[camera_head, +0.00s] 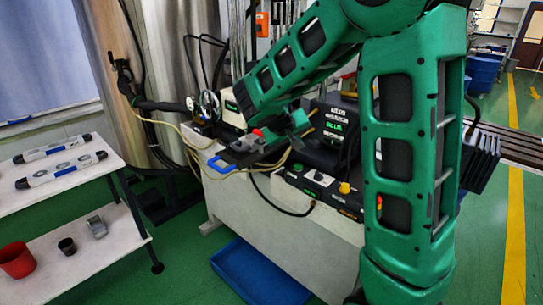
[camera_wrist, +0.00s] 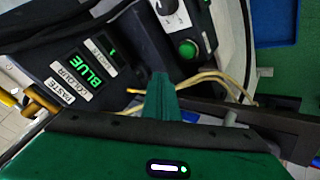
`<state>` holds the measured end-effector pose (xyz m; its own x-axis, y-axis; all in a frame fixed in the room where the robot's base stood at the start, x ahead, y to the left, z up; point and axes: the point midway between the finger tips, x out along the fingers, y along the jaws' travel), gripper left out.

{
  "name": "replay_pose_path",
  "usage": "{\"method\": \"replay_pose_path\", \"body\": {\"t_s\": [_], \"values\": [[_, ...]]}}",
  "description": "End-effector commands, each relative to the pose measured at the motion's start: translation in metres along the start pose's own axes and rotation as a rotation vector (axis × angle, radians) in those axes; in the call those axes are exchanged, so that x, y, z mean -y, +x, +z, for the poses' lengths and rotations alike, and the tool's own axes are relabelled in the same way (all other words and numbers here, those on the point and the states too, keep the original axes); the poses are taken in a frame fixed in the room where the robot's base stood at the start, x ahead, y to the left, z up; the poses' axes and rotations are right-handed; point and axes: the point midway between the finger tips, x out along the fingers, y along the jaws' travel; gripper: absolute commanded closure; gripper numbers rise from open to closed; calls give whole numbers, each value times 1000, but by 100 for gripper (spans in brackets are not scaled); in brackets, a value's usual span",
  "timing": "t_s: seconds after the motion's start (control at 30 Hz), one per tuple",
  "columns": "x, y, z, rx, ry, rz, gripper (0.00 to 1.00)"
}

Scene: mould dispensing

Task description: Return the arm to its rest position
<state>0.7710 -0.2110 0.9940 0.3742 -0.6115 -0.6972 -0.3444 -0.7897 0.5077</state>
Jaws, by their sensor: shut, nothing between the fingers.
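My green arm reaches from the right of the head view over a pale grey bench (camera_head: 235,195), its forearm bent down to the left. My gripper (camera_head: 298,120) is small and partly hidden there, in front of a black dispensing unit (camera_head: 335,140) with a green display. In the wrist view my gripper (camera_wrist: 162,88) is shut, with nothing held. Behind it is the unit's panel (camera_wrist: 115,85), showing a lit "BLUE" readout and paste and colour labels. A green button (camera_wrist: 188,48) is beyond the fingers.
A blue-handled item (camera_head: 222,163) lies at the bench edge among loose yellowish hoses (camera_head: 195,140). A blue tray (camera_head: 255,275) lies on the green floor.

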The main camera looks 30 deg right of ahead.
Motion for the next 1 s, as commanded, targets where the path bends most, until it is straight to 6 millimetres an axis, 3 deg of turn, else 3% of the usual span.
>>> {"method": "replay_pose_path", "body": {"t_s": [0.23,0.37,0.5,0.7,0.9,1.0], "values": [[-5,-1,4,11,8,-3,100],[-27,-7,31,76,47,-26,100],[-58,-22,86,201,115,-85,100],[-85,-57,174,388,209,-204,100],[-90,-102,256,545,276,-346,100],[-86,-120,285,600,293,-406,100]]}}
